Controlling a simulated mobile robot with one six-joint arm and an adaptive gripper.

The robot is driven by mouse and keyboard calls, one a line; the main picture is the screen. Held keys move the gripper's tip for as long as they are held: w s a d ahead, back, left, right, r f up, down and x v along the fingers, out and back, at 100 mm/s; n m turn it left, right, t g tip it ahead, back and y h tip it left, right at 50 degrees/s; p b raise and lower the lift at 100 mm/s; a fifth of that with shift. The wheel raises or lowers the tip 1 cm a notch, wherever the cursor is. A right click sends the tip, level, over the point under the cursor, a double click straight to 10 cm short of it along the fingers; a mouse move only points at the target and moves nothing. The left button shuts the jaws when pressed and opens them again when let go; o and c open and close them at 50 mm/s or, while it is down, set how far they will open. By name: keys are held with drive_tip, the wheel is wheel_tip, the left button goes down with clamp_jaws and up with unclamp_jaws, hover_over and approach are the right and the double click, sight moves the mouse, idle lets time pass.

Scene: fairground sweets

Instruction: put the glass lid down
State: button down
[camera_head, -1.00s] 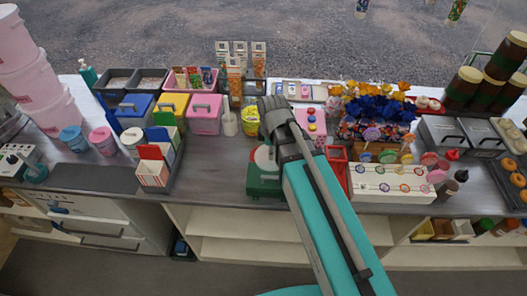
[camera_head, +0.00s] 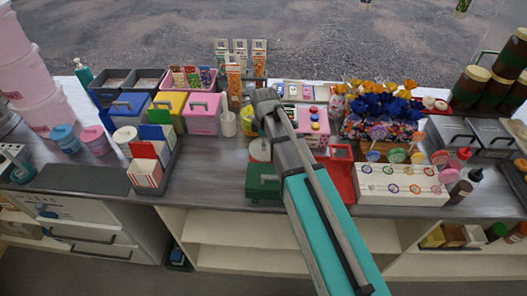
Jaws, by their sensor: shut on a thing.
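My gripper (camera_head: 265,98) is at the far end of my teal and grey arm, above the back half of the counter, just right of a yellow tub (camera_head: 248,120). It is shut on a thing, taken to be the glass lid. The lid cannot be made out; the wrist and the small scale of the picture hide the fingertips and what they hold. I cannot tell how high the gripper is above the counter.
A green scale (camera_head: 263,183) stands left of my forearm and a red container (camera_head: 340,180) right of it. A pink lidded box (camera_head: 202,115) and a white cup (camera_head: 228,124) stand left of the gripper. Bare counter (camera_head: 215,170) lies left of the scale.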

drive_tip(key=shift+w+f, duration=0.1)
idle(0.3)
drive_tip(key=shift+w+a+f+b, duration=0.15)
drive_tip(key=shift+w+f+b, duration=0.2)
drive_tip(key=shift+f+b, duration=1.6)
drive_tip(key=shift+b, duration=0.05)
drive_tip(key=shift+f, duration=0.1)
drive_tip(key=shift+c, duration=1.8)
unclamp_jaws()
wheel_tip(320, 180, up, 12)
drive_tip(key=p, duration=1.2)
